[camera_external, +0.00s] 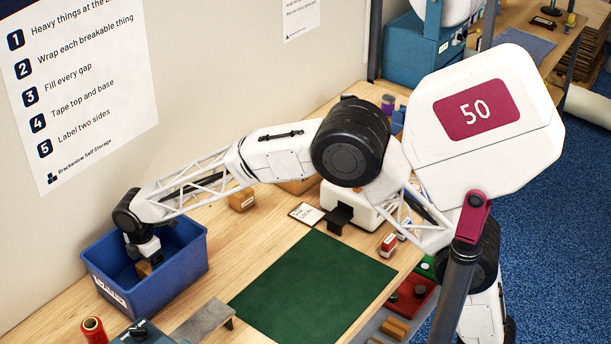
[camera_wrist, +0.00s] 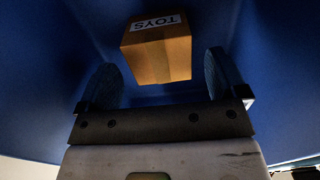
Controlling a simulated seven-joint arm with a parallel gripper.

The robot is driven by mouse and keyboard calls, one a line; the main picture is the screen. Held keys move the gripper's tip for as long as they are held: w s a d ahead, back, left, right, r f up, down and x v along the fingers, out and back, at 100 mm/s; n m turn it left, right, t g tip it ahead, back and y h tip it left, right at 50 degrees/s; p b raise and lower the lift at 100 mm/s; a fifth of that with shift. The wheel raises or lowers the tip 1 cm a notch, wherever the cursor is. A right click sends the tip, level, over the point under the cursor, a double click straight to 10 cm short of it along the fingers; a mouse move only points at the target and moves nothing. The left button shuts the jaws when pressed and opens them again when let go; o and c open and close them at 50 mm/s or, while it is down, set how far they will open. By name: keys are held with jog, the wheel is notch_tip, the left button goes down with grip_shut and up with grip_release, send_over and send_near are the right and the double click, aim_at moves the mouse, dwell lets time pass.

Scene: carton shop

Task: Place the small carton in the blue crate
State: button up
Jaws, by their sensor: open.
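A small brown carton with a white label reading TOYS (camera_wrist: 157,55) is inside the blue crate (camera_external: 170,280). In the wrist view it lies between and beyond my two fingers, with dark gaps on both sides. In the external view a bit of the carton (camera_external: 143,269) shows just below my gripper (camera_external: 149,252). My gripper reaches down into the crate and is open, its fingers apart from the carton. The crate's blue wall (camera_wrist: 60,120) fills most of the wrist view. Whether the carton rests on the crate floor is hard to tell.
A green mat (camera_external: 315,285) lies in the middle. A red spool (camera_external: 94,330) and a grey metal stand (camera_external: 203,318) are near the crate's front. A white card (camera_external: 306,213) lies behind the mat.

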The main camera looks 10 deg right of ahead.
aim_at(149, 265)
notch_tip(149, 265, up, 8)
jog(key=shift+r, duration=0.2)
dwell(1.2)
